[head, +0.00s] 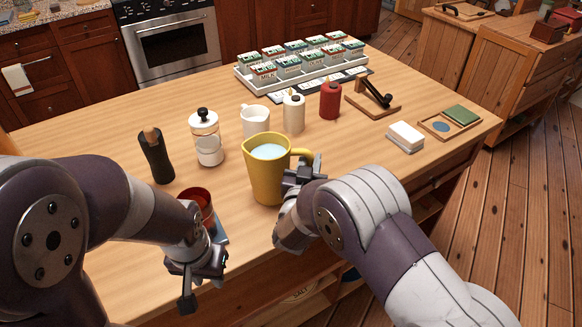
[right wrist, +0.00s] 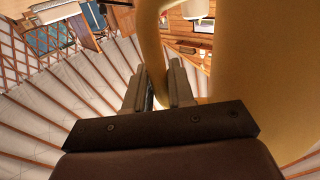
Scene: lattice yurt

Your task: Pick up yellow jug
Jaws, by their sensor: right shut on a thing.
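The yellow jug (head: 265,178) stands upright near the middle of the head view, with pale liquid inside. Its handle points right. My right gripper (head: 310,168) is shut on that handle. In the right wrist view, the yellow handle (right wrist: 152,42) passes between the two fingers and the jug's wall (right wrist: 255,75) fills the right side. I cannot tell whether the jug's base touches the table, as its lower right is close to my arm. My left gripper (head: 197,285) is empty at the table's front edge, its fingers apart.
On the wooden table (head: 110,125), a white pitcher (head: 255,120) and a cream bottle (head: 294,114) stand behind the jug. A red cup (head: 197,203) is beside my left gripper. A white-and-black jar (head: 206,138) and a dark bottle (head: 157,156) stand left. Table space right of my right gripper is clear.

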